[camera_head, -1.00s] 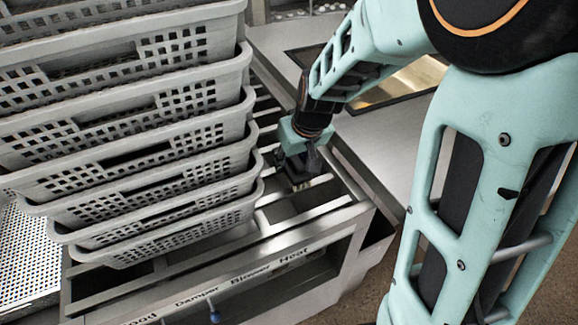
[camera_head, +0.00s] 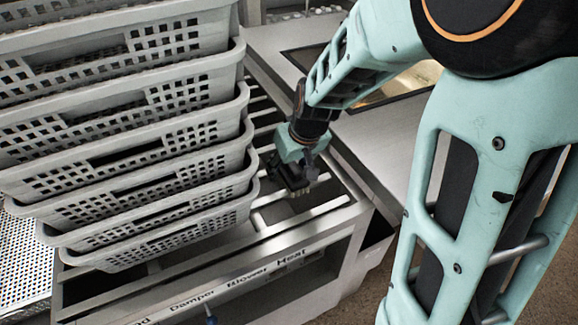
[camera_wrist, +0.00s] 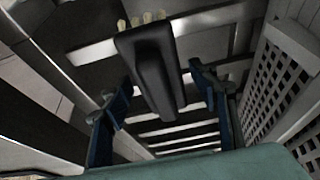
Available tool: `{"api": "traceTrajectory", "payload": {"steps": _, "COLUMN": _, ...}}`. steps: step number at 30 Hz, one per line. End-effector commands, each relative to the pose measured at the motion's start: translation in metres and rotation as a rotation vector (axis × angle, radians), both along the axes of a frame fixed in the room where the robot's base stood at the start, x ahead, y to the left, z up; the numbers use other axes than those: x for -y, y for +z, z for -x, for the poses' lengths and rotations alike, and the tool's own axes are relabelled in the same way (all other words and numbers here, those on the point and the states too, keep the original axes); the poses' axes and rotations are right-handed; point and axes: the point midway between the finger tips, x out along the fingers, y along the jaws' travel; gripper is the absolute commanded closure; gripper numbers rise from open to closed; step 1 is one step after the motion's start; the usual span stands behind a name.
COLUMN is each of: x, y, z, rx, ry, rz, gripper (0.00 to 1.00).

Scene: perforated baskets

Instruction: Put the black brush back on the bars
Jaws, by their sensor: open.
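The black brush (camera_wrist: 150,42) shows in the wrist view, with a dark block-like head, pale bristles at its far end and a thick handle running towards me. My gripper (camera_wrist: 160,76) is open, with one finger on each side of the handle and visible gaps between. In the head view my gripper (camera_head: 303,168) points down over the right end of the grey bars (camera_head: 318,212), close beside the basket stack. The brush (camera_head: 288,180) is partly hidden there by the gripper. I cannot tell whether it rests on the bars.
A tall stack of grey perforated baskets (camera_head: 150,215) stands left of my gripper; its wall (camera_wrist: 275,85) is close on the right in the wrist view. A labelled front panel (camera_head: 245,277) runs below the bars. A flat counter (camera_head: 375,140) lies to the right.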

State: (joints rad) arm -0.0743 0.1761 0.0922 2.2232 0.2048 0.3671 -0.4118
Motion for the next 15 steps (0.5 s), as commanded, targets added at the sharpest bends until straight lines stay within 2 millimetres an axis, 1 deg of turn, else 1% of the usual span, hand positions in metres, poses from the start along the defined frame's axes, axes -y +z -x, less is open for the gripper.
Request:
{"api": "traceTrajectory", "payload": {"steps": 2, "x": 0.000, "y": 0.004, "z": 0.000, "rx": 0.000, "ry": 0.000, "rz": 0.000, "gripper": 0.46}}
{"api": "traceTrajectory", "payload": {"steps": 5, "x": 0.002, "y": 0.017, "z": 0.003, "rx": 0.002, "ry": 0.000, "rz": 0.000, "gripper": 0.46}}
{"api": "traceTrajectory", "payload": {"steps": 15, "x": 0.012, "y": 0.082, "z": 0.027, "rx": 0.002, "ry": 0.000, "rz": 0.000, "gripper": 0.46}}
